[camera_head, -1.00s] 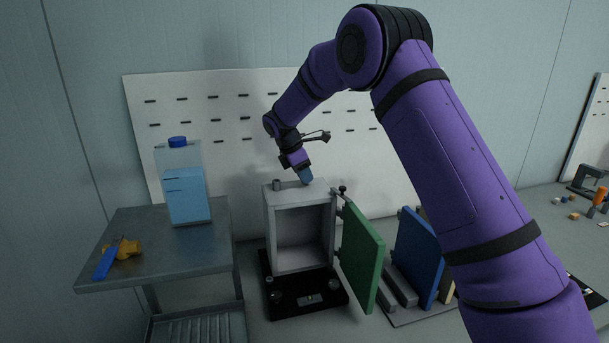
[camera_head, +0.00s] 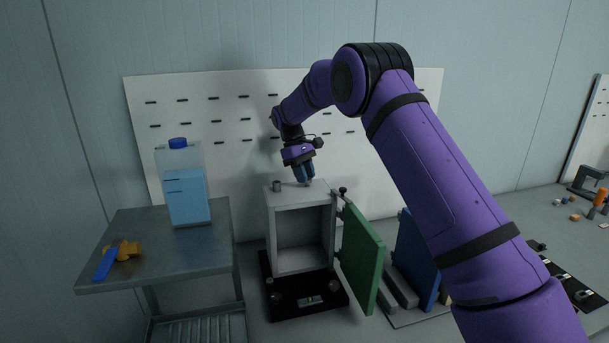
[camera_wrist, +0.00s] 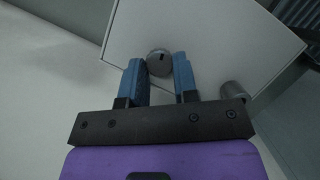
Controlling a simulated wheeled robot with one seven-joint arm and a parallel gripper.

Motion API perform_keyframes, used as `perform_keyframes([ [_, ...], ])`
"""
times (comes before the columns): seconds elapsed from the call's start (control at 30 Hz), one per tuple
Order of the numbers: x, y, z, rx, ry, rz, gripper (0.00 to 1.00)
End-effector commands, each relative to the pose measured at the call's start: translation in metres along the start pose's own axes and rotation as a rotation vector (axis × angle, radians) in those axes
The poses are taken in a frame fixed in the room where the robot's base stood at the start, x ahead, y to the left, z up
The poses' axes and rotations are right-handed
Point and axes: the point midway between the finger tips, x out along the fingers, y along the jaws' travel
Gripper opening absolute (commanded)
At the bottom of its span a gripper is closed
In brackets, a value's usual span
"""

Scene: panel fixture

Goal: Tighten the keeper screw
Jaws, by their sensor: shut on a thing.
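The keeper screw (camera_wrist: 159,62) is a round grey head with a dark slot, on the top of the pale grey box (camera_head: 269,225). In the wrist view it sits between the blue fingertips of my gripper (camera_wrist: 158,65), which is shut on it. In the head view my gripper (camera_head: 307,182) points down at the right part of the box top, and its fingers hide the screw. A short grey cylinder (camera_head: 277,186) stands on the box top to the left; it also shows in the wrist view (camera_wrist: 233,90).
A green door (camera_head: 362,258) hangs open at the box's right, with a black knob (camera_head: 343,190) near its top. A blue panel (camera_head: 414,258) stands further right. A side table (camera_head: 200,250) at left holds a blue-liquid jug (camera_head: 187,190) and an orange-and-blue tool (camera_head: 120,258).

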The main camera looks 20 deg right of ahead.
Motion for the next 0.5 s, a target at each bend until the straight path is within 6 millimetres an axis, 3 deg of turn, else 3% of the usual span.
perform_keyframes([
  [0.5,-0.0004,0.0054,0.0010,0.452,0.004,-0.188,0.04],
])
